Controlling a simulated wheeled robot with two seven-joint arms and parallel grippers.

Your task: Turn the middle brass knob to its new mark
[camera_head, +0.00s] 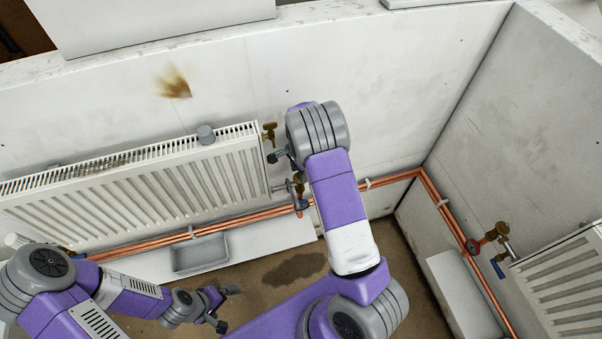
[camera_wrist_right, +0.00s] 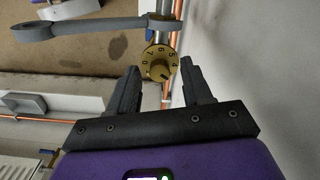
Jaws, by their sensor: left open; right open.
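A round brass knob (camera_wrist_right: 161,62) with dark numerals on its face shows in the right wrist view. It is on a vertical metal stem and lies between the spread fingers of my right gripper (camera_wrist_right: 160,78), with gaps on both sides. My right gripper is open and appears apart from the knob. In the head view, my right arm partly hides a brass valve (camera_head: 299,187) beside the radiator's right end. My left gripper (camera_head: 225,306) is open and empty, low in the head view, over the floor.
A white radiator (camera_head: 140,185) is on the back wall, with a brass fitting (camera_head: 269,132) near its top right. Copper pipes (camera_head: 400,178) run along the walls. A grey tray (camera_head: 200,254) is below the radiator. Another brass valve (camera_head: 498,232) is at right. A grey ringed bar (camera_wrist_right: 90,26) crosses beside the knob.

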